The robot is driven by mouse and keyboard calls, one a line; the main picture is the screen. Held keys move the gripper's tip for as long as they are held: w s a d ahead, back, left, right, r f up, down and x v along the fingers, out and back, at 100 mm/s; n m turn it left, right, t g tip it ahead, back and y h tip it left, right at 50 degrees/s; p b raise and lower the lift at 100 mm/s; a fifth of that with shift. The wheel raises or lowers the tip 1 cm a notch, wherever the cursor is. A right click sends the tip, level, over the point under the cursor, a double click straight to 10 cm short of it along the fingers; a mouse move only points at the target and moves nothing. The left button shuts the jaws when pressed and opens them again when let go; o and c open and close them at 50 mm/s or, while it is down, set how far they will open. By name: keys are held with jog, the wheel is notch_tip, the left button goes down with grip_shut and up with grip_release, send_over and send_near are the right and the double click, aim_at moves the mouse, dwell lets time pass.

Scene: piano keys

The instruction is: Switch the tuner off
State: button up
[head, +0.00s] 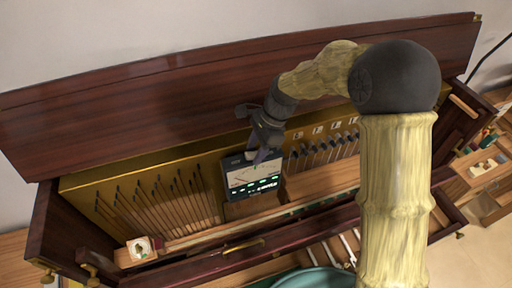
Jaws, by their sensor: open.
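The tuner (254,182) is a small dark box with a pale dial and lit green marks below it. It stands inside the open piano, near the middle of the case. My gripper (262,154) is at the tuner's top edge, reaching down from above and behind it. The fingers are small and partly dark against the tuner, and I cannot tell whether they touch it. The tuner's top and any switch there are hidden or too small to make out.
The dark wooden lid (180,95) stands raised behind. Rows of hammers or pins (160,205) lie left and right of the tuner. A small white item (140,248) sits on the left ledge. A tool box (487,160) stands at the far right.

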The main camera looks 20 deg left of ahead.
grip_shut()
jog(key=shift+r, duration=0.1)
jog(key=shift+s+a+r+t+h+p, duration=0.1)
jog(key=shift+s+a+t+h+p, duration=0.15)
jog(key=shift+t+h+p, duration=0.5)
jog(key=shift+s+a+t+h+p, duration=0.1)
jog(key=shift+a+t+h+p, duration=0.1)
jog(key=shift+t+h+p, duration=0.55)
grip_release()
